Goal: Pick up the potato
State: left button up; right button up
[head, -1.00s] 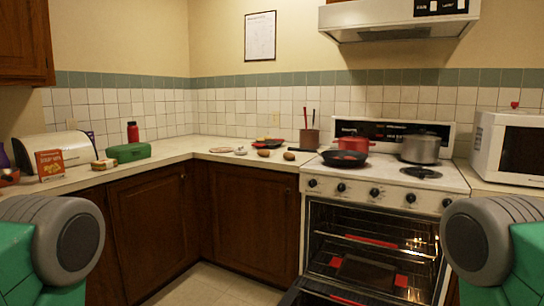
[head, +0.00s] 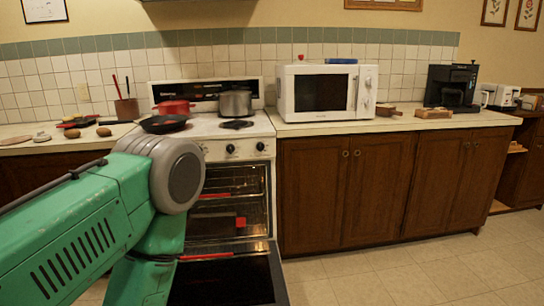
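Two small brown, roundish items lie on the counter left of the stove in the head view. One potato-like item (head: 72,133) is farther left, and the other potato-like item (head: 104,131) is nearer the stove. They are too small to tell surely which is the potato. My green arm comes in from the left, below and in front of them. Neither gripper shows in the head view, and nothing held is visible.
The stove (head: 228,126) carries a black pan (head: 164,124), a red pot (head: 174,108) and a grey pot (head: 235,103). Its oven door (head: 228,278) hangs open into the floor space. A microwave (head: 322,92) stands on the right counter. Floor (head: 400,270) is clear at the lower right.

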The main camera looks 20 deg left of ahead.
aim_at(71, 134)
jog(key=i+j+z, duration=0.1)
jog(key=j, duration=1)
jog(key=i+j+z, duration=0.1)
jog(key=j, duration=1.05)
jog(key=i+j+z, duration=0.1)
jog(key=j, duration=1)
jog(key=i, duration=0.05)
